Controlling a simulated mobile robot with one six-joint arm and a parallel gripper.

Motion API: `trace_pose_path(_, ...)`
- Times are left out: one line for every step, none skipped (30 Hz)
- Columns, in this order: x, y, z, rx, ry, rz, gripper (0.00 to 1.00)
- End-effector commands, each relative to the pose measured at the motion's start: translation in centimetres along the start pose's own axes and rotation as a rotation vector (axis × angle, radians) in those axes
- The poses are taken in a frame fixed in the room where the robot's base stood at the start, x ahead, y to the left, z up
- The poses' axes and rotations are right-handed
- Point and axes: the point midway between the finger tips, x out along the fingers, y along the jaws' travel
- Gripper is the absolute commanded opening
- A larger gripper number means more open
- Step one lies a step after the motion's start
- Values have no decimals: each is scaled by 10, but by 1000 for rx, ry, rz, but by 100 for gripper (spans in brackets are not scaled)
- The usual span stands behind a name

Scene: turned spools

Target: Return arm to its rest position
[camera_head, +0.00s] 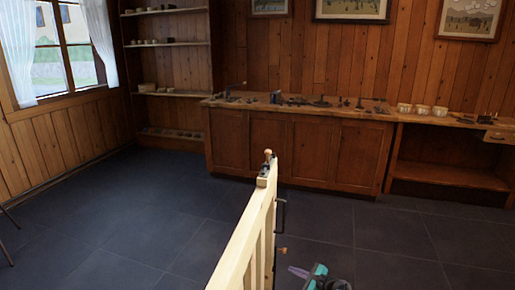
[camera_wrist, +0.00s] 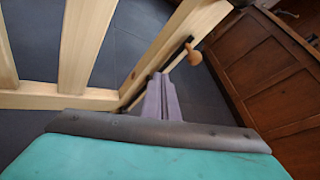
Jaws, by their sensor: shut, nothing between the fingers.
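My gripper (camera_head: 299,272) is low in the head view, just right of a pale wooden gate, with its purple fingers pointing left toward it. In the wrist view my gripper (camera_wrist: 163,84) shows its two purple fingers together, with nothing held between them. The teal body of the gripper fills the bottom of that view. The slatted gate (camera_head: 243,250) stands upright and also shows in the wrist view (camera_wrist: 75,50). The fingertips appear close to the gate's lower frame; I cannot tell whether they touch it.
The gate carries a dark latch (camera_head: 263,169), a black handle (camera_head: 281,213) and a wooden knob (camera_head: 281,250). A wooden workbench (camera_head: 290,145) with tools stands beyond. Shelves (camera_head: 170,93) stand at back left. Dark tiled floor (camera_head: 130,220) is open left of the gate.

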Motion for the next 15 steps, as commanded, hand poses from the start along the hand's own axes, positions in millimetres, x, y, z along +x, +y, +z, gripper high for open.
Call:
trace_pose_path(-1,21,14,-3,5,33,0)
trace_pose_path(0,34,17,-9,10,53,0)
trace_pose_path(-1,52,21,-18,18,83,0)
trace_pose_path(-1,66,24,-26,24,108,0)
trace_pose_path(-2,79,28,-37,31,133,0)
trace_pose_path(-4,98,31,-53,39,168,0)
trace_pose_path(-6,113,34,-68,46,198,0)
trace_pose_path(-9,128,37,-84,52,227,0)
trace_pose_path(-13,147,41,-108,61,267,0)
trace_pose_path(-17,161,43,-127,67,298,0)
trace_pose_path(-21,176,45,-148,73,330,0)
trace_pose_path(-28,194,48,-178,81,373,0)
trace_pose_path(-33,208,50,-200,86,405,0)
trace_pose_path(-39,222,52,-222,91,438,0)
trace_pose_path(-47,240,54,-255,96,484,0)
